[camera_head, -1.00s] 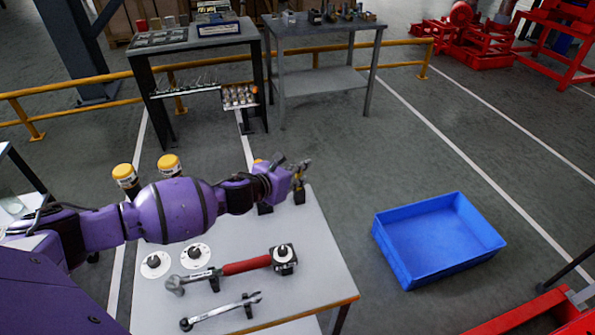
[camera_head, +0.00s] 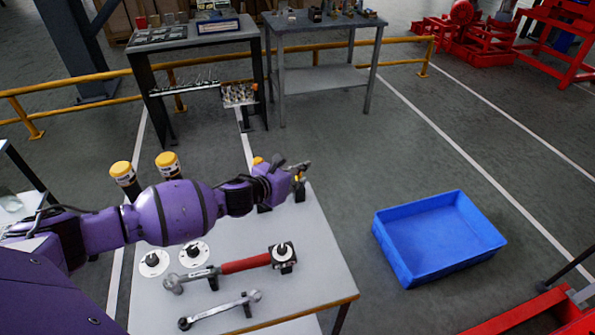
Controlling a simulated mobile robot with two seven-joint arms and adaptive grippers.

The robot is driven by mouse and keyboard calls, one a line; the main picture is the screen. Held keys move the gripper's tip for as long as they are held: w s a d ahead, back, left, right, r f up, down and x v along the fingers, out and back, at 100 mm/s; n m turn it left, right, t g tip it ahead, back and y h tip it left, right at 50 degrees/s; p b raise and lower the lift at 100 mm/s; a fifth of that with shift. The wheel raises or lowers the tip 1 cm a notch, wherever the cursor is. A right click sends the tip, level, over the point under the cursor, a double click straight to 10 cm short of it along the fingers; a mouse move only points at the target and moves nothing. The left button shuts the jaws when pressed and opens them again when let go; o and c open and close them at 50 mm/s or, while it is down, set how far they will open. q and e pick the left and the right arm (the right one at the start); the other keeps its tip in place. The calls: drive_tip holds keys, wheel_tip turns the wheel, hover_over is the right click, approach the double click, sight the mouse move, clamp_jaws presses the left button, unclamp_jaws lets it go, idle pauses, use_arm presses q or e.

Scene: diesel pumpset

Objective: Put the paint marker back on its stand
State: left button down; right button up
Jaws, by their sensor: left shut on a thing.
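My left gripper (camera_head: 301,172) is at the far right corner of the white worktable (camera_head: 310,262), with my purple arm reaching in from the left. It is shut on the paint marker, of which only a small yellowish part (camera_head: 297,179) can be made out. A small black stand (camera_head: 299,193) is just below the gripper, at the table's edge. I cannot tell whether the marker touches the stand. My right gripper is out of view.
A red-handled wrench (camera_head: 244,264), a smaller wrench (camera_head: 220,310) and two white discs (camera_head: 154,263) are on the table's near part. Two yellow-capped bottles (camera_head: 122,170) stand behind my arm. A blue crate (camera_head: 440,240) sits on the floor to the right.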

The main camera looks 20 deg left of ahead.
use_arm(q)
drive_tip(key=shift+f, duration=0.3)
drive_tip(key=c, duration=1.7)
unclamp_jaws()
drive_tip(key=shift+o, duration=0.2)
drive_tip(key=v, duration=1.2)
drive_tip(key=shift+d, duration=0.1)
